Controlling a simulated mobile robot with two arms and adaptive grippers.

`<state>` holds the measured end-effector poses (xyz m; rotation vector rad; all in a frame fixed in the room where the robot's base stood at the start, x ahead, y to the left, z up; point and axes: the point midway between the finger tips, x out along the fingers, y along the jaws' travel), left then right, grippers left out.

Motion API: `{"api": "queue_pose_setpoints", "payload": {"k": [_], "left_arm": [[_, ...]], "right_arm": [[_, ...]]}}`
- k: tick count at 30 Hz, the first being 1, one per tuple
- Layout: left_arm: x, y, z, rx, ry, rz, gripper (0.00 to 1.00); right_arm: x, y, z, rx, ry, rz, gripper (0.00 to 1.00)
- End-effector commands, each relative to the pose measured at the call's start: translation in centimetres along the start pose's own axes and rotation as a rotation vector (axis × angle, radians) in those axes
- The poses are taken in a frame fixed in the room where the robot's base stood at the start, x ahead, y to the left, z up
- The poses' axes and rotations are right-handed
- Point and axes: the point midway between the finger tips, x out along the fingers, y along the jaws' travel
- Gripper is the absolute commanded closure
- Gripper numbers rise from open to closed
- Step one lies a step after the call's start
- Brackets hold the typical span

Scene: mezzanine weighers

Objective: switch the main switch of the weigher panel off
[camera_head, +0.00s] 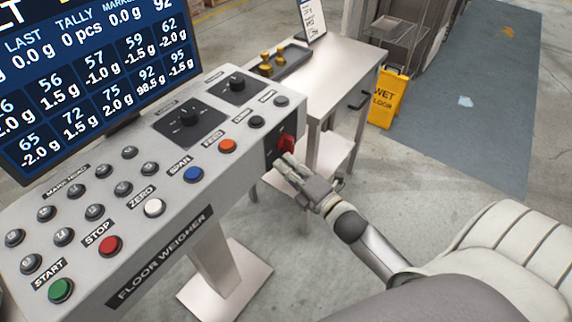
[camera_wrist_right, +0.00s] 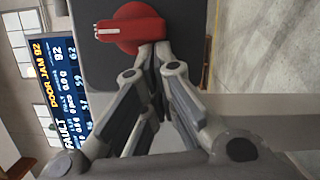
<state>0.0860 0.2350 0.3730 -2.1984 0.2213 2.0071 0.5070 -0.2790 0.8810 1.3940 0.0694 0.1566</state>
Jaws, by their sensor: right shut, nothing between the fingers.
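The weigher panel (camera_head: 165,175) is a grey sloped console marked "FLOOR WEIGHER". Its main switch (camera_head: 287,144) is a red rotary handle on a dark plate at the console's right end. In the right wrist view the red switch (camera_wrist_right: 130,28) shows as a round base with a bar across it and a white mark at the bar's left end. My right gripper (camera_head: 287,163) is shut and empty, its fingertips right at the switch. In the wrist view the fingertips (camera_wrist_right: 153,58) overlap the switch's lower right edge; I cannot tell whether they touch. My left gripper is not in view.
The console top carries several buttons, including green START (camera_head: 61,289) and red STOP (camera_head: 109,246), and two black knobs. A screen (camera_head: 90,75) stands behind. A steel table (camera_head: 335,70) and a yellow wet-floor sign (camera_head: 388,97) are beyond. Floor at right is clear.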

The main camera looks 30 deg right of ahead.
Motion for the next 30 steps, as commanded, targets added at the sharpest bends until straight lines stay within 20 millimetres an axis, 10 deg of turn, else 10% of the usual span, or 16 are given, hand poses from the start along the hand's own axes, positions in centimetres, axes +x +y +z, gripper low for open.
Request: {"api": "queue_pose_setpoints", "payload": {"k": [30], "left_arm": [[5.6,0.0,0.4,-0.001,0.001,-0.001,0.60]], "right_arm": [[0.3,-2.0,1.1,-0.438,-0.002,0.110,1.00]]}}
